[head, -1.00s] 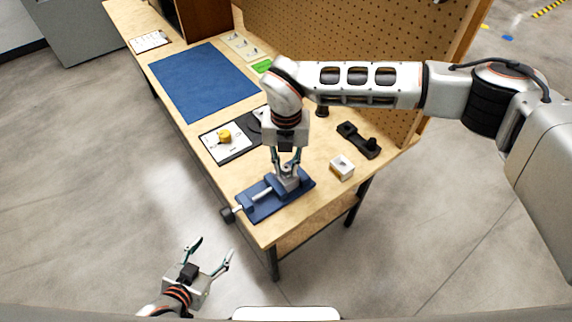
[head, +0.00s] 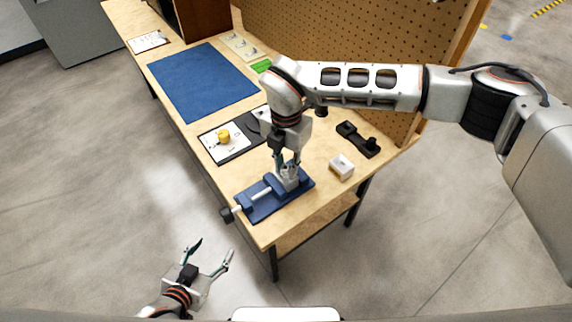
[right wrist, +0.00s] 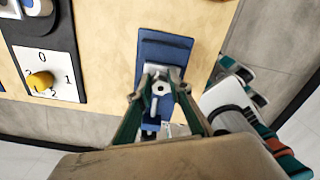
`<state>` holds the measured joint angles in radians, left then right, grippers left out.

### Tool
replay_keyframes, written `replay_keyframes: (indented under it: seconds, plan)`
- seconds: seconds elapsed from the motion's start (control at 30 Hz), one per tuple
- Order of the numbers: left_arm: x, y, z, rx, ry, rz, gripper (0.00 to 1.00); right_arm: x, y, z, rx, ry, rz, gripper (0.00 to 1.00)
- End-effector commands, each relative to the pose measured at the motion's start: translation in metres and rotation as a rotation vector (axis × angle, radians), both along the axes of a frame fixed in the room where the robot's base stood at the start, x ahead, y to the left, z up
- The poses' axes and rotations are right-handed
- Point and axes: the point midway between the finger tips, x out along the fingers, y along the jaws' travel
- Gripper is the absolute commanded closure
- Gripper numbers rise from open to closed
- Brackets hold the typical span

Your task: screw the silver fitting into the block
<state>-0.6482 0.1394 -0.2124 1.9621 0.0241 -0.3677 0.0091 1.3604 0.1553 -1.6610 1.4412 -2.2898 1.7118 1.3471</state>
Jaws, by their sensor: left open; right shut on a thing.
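A blue vise (head: 262,205) sits at the near corner of the bench, with a grey metal block (head: 291,184) in its jaws. The vise also shows in the right wrist view (right wrist: 165,50). My right gripper (head: 286,170) points down over the block and is shut on the silver fitting (right wrist: 160,88), which shows between its fingertips in the right wrist view. The fingers hide much of the block, and I cannot tell how deep the fitting sits. My left gripper (head: 212,251) is open and empty, low over the floor, away from the bench.
A white box-like part (head: 342,167) and a black fixture (head: 358,140) lie right of the vise. A panel with a yellow knob (head: 224,136) lies behind it, left of my right arm. A blue mat (head: 203,82) covers the bench further back. A pegboard (head: 340,45) bounds the right side.

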Motion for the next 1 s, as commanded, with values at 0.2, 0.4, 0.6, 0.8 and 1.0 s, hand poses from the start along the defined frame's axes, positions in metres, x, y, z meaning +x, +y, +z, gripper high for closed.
replay_keyframes:
  seconds: [0.2, 0.4, 0.6, 0.8, 1.0]
  plan:
    - [0.0, -0.0001, -0.0001, 0.0, 0.0, 0.0, 0.42, 0.0004, 0.0004, 0.0004, 0.002, -0.001, -0.026, 1.0]
    - [0.0, 0.0, -0.0001, 0.0, 0.0, 0.0, 0.42, 0.0003, 0.0005, 0.0004, 0.002, -0.001, -0.025, 0.61]
    - [0.0, 0.0, -0.0001, 0.0, 0.0, 0.0, 0.42, 0.0003, 0.0004, 0.0004, 0.002, -0.001, -0.024, 0.53]
    - [0.0, 0.0, -0.0002, 0.0, 0.0, 0.0, 0.42, 0.0002, 0.0005, 0.0003, 0.001, -0.001, -0.024, 0.42]
    - [0.0, 0.0, 0.0001, 0.0, 0.0, 0.0, 0.42, 0.0002, 0.0005, 0.0008, 0.001, -0.001, -0.024, 0.42]
